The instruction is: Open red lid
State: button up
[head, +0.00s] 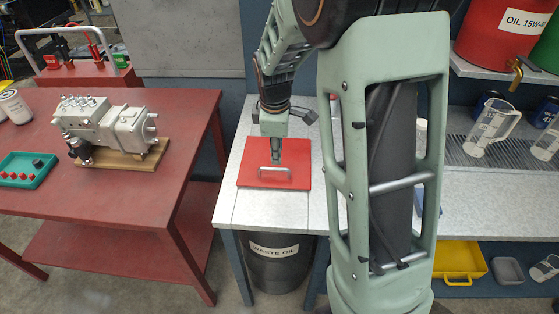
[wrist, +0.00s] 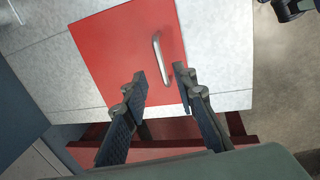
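The red lid (head: 246,176) is a flat square plate lying on the light grey table top, with a silver bar handle (head: 275,171) on it. In the wrist view the red lid (wrist: 105,60) fills the upper middle, and its handle (wrist: 161,58) stands just beyond my fingertips. My gripper (head: 276,158) is above the lid, close to the handle in the head view. In the wrist view my gripper (wrist: 160,80) has its two fingers apart with nothing between them. The handle lies ahead of the gap between the fingers.
A black waste oil bin (head: 278,262) stands under the grey table (head: 232,208). A red table (head: 190,115) at left carries a metal pump (head: 105,125) and a teal tray (head: 25,168). Clear jugs (head: 492,128) stand at right, with a yellow bin (head: 458,262) below.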

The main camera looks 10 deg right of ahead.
aim_at(277, 170)
jog(key=f, duration=0.2)
jog(key=w+f, duration=0.1)
jog(key=f, duration=0.4)
jog(key=shift+w+d+f, duration=0.2)
jog(key=shift+w+d, duration=0.05)
grip_shut()
